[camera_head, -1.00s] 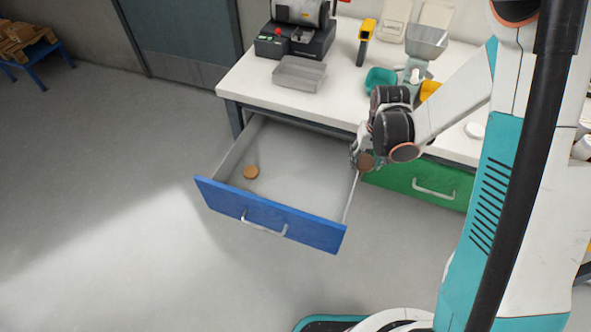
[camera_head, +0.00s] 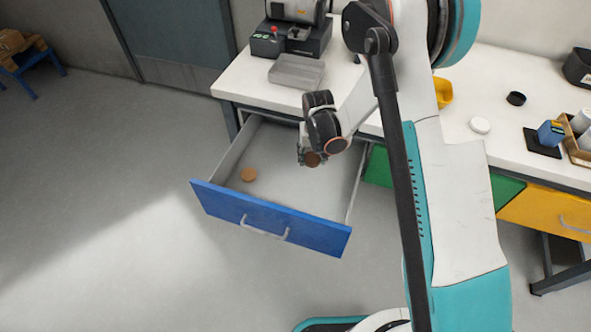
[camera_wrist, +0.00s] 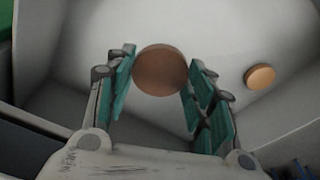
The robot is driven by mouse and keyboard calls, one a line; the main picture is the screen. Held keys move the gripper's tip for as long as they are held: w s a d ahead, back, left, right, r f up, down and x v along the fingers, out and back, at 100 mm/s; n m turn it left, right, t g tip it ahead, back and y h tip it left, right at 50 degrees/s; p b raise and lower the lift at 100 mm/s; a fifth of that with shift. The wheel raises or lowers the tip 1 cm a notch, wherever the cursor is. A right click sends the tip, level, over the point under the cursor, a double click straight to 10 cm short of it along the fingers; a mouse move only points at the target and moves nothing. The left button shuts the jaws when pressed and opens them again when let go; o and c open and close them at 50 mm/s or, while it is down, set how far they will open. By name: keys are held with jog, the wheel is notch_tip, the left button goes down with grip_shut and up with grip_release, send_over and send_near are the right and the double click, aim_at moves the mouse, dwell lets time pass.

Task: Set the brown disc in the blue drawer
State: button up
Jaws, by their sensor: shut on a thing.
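A brown disc (camera_wrist: 161,70) is held between the two teal-padded fingers of my gripper (camera_wrist: 158,82) in the wrist view. In the head view, my gripper (camera_head: 309,158) and the held disc (camera_head: 312,159) are over the back right part of the open blue drawer (camera_head: 270,219). The held disc looks apart from the drawer floor, though its exact height is hard to tell. A second brown disc (camera_head: 248,174) lies on the drawer floor at the left; it also shows in the wrist view (camera_wrist: 260,77), right of the gripper.
The white table (camera_head: 240,80) is behind the drawer, with a grey tray (camera_head: 297,71) near its edge. A green drawer (camera_head: 490,189) and a yellow drawer (camera_head: 548,212) are to the right. The middle of the blue drawer's floor is bare.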

jog(key=w+a+b, duration=0.2)
jog(key=w+a, duration=0.3)
jog(key=a, duration=0.1)
jog(key=b, duration=0.3)
send_over(296, 172)
jog(key=f, duration=0.8)
jog(key=shift+s+a, duration=0.15)
jog(key=shift+s, duration=0.05)
jog(key=shift+f+b, duration=0.7)
jog(key=shift+f, duration=1.4)
jog(key=shift+r, duration=0.1)
jog(key=o, duration=1.1)
